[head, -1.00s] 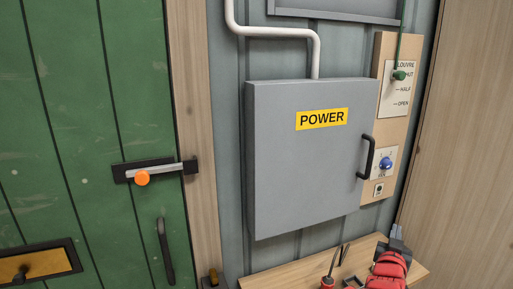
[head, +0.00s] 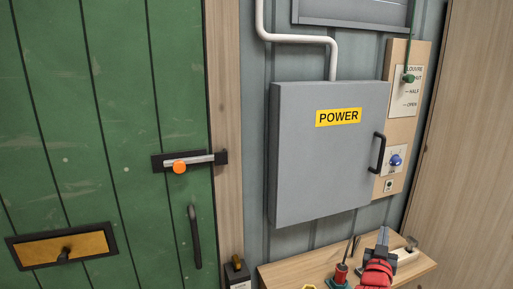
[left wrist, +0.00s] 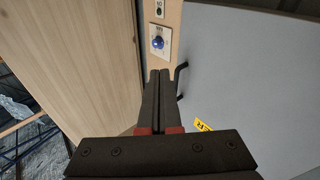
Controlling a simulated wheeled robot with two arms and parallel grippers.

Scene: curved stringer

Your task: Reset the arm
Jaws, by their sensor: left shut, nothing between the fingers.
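My left gripper (head: 384,232) shows at the lower right of the head view, dark grey at the front with red parts behind it. It appears in front of the wooden shelf, below the panel with the blue knob (head: 396,160). In the left wrist view the two dark fingers (left wrist: 158,74) lie together, shut and empty. The blue knob (left wrist: 158,43) is beyond their tips there, and the black handle (left wrist: 181,78) of the grey box is just right of them. No contact shows. My right gripper is in neither view.
A grey POWER box (head: 320,160) with its door closed hangs on the wall. A green door (head: 90,120) with an orange-knobbed bolt (head: 182,165) is at left. The shelf (head: 285,272) bears a red-handled tool (head: 340,275). A wooden wall (head: 465,160) closes the right side.

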